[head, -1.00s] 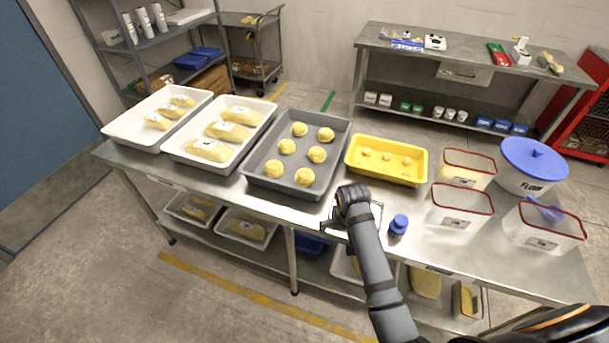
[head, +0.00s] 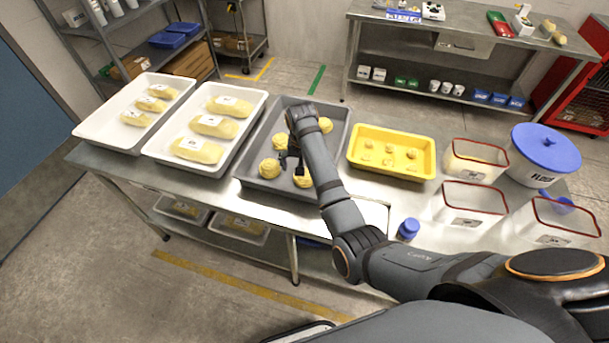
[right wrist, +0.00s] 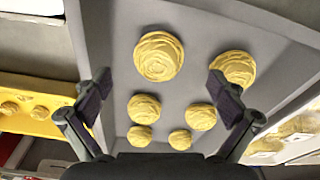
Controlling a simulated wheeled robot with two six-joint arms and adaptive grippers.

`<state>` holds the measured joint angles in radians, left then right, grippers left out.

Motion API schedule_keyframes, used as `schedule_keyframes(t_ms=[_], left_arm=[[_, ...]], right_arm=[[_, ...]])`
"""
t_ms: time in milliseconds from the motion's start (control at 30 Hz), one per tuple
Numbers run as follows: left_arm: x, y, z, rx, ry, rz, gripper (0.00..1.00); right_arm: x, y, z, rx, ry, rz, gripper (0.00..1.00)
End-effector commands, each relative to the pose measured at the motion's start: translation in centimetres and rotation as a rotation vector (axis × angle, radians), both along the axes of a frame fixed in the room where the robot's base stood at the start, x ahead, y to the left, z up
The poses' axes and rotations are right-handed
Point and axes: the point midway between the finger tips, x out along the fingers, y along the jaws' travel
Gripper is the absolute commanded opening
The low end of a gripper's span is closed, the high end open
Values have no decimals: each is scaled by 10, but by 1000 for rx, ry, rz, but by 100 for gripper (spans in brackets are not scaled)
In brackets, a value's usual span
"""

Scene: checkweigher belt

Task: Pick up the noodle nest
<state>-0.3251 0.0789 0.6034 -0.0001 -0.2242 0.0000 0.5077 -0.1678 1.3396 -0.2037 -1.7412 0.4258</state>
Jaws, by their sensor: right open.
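Several round yellow noodle nests lie apart in the grey tray (head: 243,170). In the head view one nest (head: 270,168) lies near the tray's front left, and my right arm covers part of the others. In the right wrist view a large nest (right wrist: 158,56) is between the finger lines, with another nest (right wrist: 233,68) by the right fingertip and smaller ones (right wrist: 144,108) lower down. My right gripper (head: 290,157) is over the tray; in the wrist view its fingers (right wrist: 160,88) are wide apart with nothing held. My left gripper is not in view.
A yellow tray (head: 431,158) with small pieces stands right of the grey tray. White trays (head: 150,152) with packed noodles stand left. A blue-capped bottle (head: 408,229), clear bins (head: 470,198) and a flour tub (head: 543,158) are at the right.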

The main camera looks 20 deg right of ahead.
Motion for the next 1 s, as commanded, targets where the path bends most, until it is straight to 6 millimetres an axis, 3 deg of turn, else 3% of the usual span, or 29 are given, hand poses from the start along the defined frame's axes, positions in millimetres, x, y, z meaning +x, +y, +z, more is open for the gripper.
schedule_keyframes(t_ms=[100,233,367,500,733,1000], left_arm=[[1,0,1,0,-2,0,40],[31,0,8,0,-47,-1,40],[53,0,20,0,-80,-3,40],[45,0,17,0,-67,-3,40],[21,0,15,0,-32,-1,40],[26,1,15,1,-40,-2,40]], right_arm=[[0,-1,-5,-1,0,0,96],[1,-3,-12,-2,3,0,96],[2,-7,-34,-1,5,-1,96],[5,-7,-53,-1,0,-1,96],[6,-7,-56,0,-1,-1,96],[6,-7,-56,0,-1,-1,61]])
